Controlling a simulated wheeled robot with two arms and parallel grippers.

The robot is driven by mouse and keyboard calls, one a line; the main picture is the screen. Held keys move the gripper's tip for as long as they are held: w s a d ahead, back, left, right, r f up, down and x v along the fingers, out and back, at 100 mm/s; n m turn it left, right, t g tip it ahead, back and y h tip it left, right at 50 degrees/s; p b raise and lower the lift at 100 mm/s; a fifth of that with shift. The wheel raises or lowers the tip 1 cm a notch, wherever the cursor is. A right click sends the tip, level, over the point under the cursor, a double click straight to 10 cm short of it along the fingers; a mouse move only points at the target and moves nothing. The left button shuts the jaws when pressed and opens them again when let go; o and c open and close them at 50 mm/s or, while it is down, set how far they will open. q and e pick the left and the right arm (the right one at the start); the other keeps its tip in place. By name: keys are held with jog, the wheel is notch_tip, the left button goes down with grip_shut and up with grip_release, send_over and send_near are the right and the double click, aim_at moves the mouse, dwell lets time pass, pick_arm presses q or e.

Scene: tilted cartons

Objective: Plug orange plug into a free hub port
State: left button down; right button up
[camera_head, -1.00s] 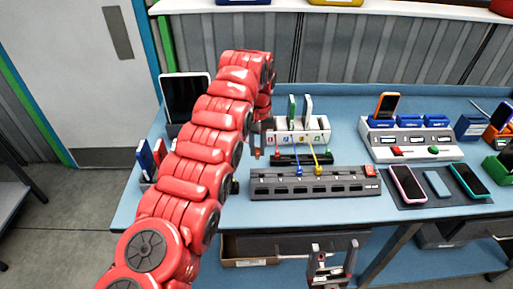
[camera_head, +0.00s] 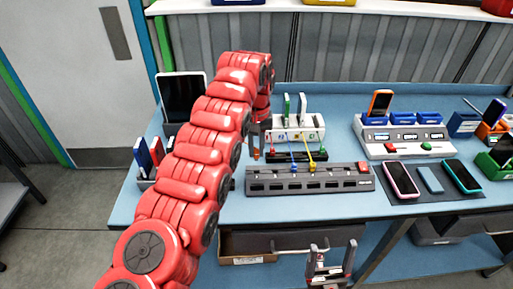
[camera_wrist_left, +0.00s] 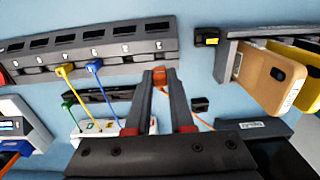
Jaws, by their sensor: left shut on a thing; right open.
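The grey hub (camera_head: 308,186) lies on the blue bench with a row of ports and a red switch at its right end. In the left wrist view the hub (camera_wrist_left: 85,48) runs across the upper left. A yellow plug (camera_wrist_left: 65,70) and a blue plug (camera_wrist_left: 94,65) sit at two of its ports; other ports look empty. My left gripper (camera_head: 256,150) is shut on the orange plug (camera_wrist_left: 161,77), above the bench near the hub's left end. An orange cable trails from it. My right gripper (camera_head: 330,258) is open and empty in front of the bench edge.
Behind the hub stands a white cable organiser (camera_head: 296,133) with upright cards. To the right are a white charging dock (camera_head: 405,145) and a dark mat with phones (camera_head: 428,182). In the wrist view a rack with phone cases (camera_wrist_left: 270,75) is at right.

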aim_at(257, 157)
pick_arm(q)
jog(key=shift+f, duration=0.1)
jog(key=shift+f+b, duration=2.35)
jog(key=shift+f, duration=0.2)
jog(key=shift+r, duration=0.1)
jog(key=shift+s+f+b, duration=0.1)
jog(key=shift+f+b, duration=0.6)
dwell(0.6)
jog(key=shift+c, duration=1.5)
grip_release()
jog(key=shift+r, duration=0.15)
